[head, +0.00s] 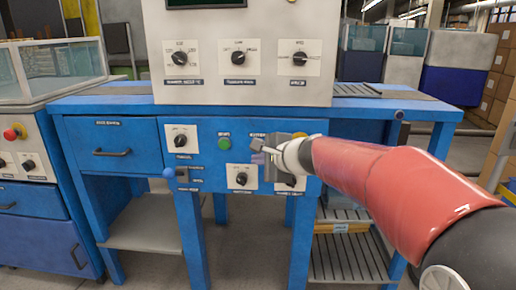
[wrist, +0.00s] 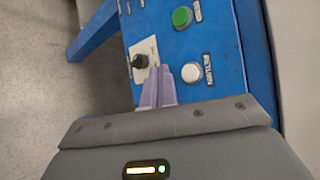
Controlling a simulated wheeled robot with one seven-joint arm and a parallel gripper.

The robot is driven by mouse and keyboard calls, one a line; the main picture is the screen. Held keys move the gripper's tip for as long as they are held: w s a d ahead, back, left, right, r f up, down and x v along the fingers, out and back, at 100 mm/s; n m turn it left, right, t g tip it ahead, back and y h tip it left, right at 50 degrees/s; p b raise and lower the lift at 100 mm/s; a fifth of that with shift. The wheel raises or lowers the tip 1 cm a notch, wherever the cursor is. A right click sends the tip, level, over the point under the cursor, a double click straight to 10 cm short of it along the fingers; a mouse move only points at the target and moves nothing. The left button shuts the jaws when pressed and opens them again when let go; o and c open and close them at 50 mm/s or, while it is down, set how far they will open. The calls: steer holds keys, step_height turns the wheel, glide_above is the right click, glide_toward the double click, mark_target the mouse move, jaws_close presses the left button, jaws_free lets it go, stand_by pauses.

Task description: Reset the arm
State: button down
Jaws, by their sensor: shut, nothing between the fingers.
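My red arm reaches in from the right in the head view. My gripper (head: 258,151) is in front of the blue control panel (head: 212,184), right of the green button (head: 224,143). In the wrist view my gripper (wrist: 157,88) has its two pale fingers together, with nothing held. There the fingertips appear close to a black knob (wrist: 141,61) on a white plate and a white button (wrist: 191,74). Whether they touch the panel I cannot tell. The green button also shows in the wrist view (wrist: 182,17). My gripper hides part of the panel in the head view.
A grey upper panel (head: 238,85) with three knobs stands above the blue bench. A blue drawer (head: 112,143) is at its left, and a lever with a blue ball (head: 169,173) sticks out below. Another machine with a red button (head: 11,134) stands far left. Shelves are under the bench.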

steer(key=shift+s, duration=0.1)
steer(key=s+d+f+n+g+h, duration=0.1)
steer(key=s+d+f+n+h, duration=0.1)
steer(key=s, duration=0.9)
steer(key=s+d+f+n+g+h+p, duration=0.1)
steer(key=s+d+f+n+g+h, duration=0.1)
steer(key=s+d+n, duration=0.5)
steer(key=s+d+f+n+g+h+p, duration=0.1)
steer(key=s+d+f+n+h, duration=0.3)
steer(key=s+d, duration=0.4)
steer(key=s+f+n, duration=0.1)
steer(key=s, duration=0.6)
steer(key=shift+f+g, duration=0.3)
steer(key=shift+f, duration=0.05)
stand_by(4.2)
